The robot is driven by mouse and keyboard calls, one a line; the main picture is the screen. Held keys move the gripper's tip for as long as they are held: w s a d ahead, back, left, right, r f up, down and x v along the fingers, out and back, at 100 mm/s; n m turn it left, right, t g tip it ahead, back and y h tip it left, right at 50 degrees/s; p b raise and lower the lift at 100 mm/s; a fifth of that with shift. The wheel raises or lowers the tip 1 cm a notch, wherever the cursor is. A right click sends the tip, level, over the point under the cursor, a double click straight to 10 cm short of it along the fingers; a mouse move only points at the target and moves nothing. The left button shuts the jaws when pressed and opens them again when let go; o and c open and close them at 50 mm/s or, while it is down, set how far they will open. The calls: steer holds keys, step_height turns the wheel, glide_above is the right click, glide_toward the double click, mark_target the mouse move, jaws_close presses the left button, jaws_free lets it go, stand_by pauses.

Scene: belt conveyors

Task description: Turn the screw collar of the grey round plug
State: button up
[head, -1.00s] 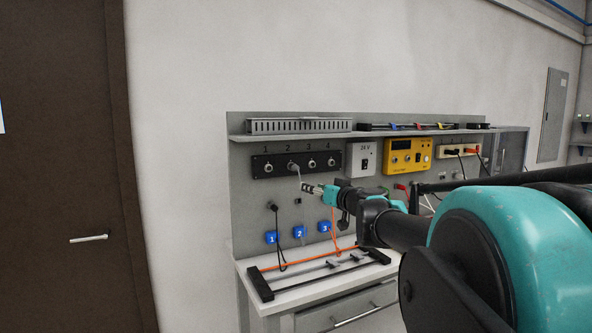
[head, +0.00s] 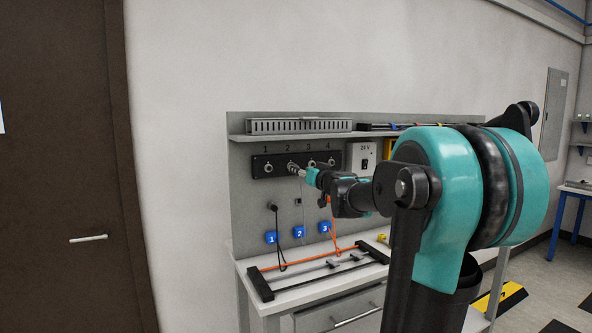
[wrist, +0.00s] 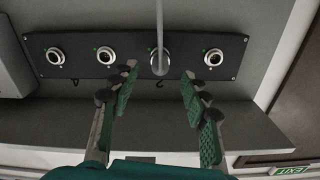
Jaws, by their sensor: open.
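The grey round plug (wrist: 160,63) sits in socket 2 of the dark socket panel (wrist: 105,72), with its cable rising up the picture in the wrist view. In the head view the plug (head: 292,165) is small and partly covered by my gripper (head: 304,173). In the wrist view my gripper (wrist: 158,88) is open, one finger to each side of the plug's line. The plug appears just beyond the fingertips, roughly centred between them. I see no contact, and the collar's detail is too small to tell.
Other sockets flank the plug, including socket 1 (wrist: 213,57) and socket 3 (wrist: 107,55). A grey shelf (head: 355,133) runs above the panel. A 24 V box (head: 361,157) stands to its right. Blue numbered blocks and cables hang below, over a white bench (head: 245,267).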

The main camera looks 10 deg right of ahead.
steer(key=shift+x, duration=2.6)
steer(key=shift+c, duration=0.2)
jaws_close()
